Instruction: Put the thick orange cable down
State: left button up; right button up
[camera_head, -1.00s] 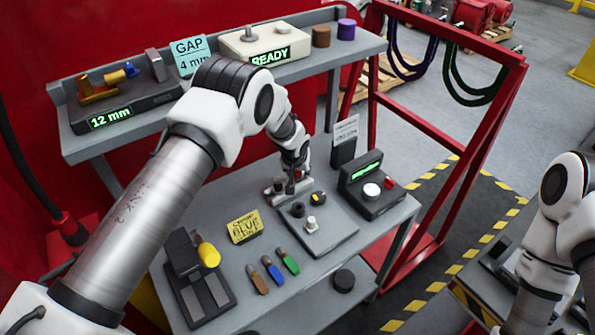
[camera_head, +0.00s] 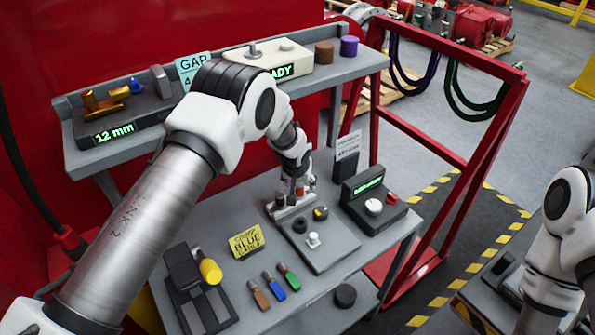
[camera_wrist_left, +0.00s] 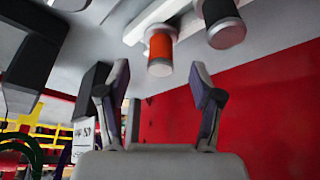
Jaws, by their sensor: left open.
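The thick orange cable shows in the left wrist view as a short orange-red cylinder (camera_wrist_left: 160,48) with a pale metal end, held in a pale rack. In the head view a small reddish piece, probably the same cable, shows at the rack (camera_head: 283,211) on the lower table, mostly hidden by my left gripper (camera_head: 301,180). The left wrist view shows my left gripper (camera_wrist_left: 157,98) open, its two fingers apart with nothing between the tips. The orange cylinder is beyond the fingertips, apart from them. My right arm is at the right edge; its gripper does not show.
A dark cylinder (camera_wrist_left: 225,30) sits beside the orange one. The lower table also holds a grey plate with knobs (camera_head: 318,246), a display box (camera_head: 368,202), a yellow sign (camera_head: 246,241), several short coloured cables (camera_head: 274,286) and a black fixture (camera_head: 199,292). A shelf stands behind.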

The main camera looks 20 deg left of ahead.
pick_arm(q)
jog(key=b+v, duration=0.1)
jog(key=v, duration=0.9)
jog(key=shift+b, duration=0.3)
jog(key=shift+s, duration=0.15)
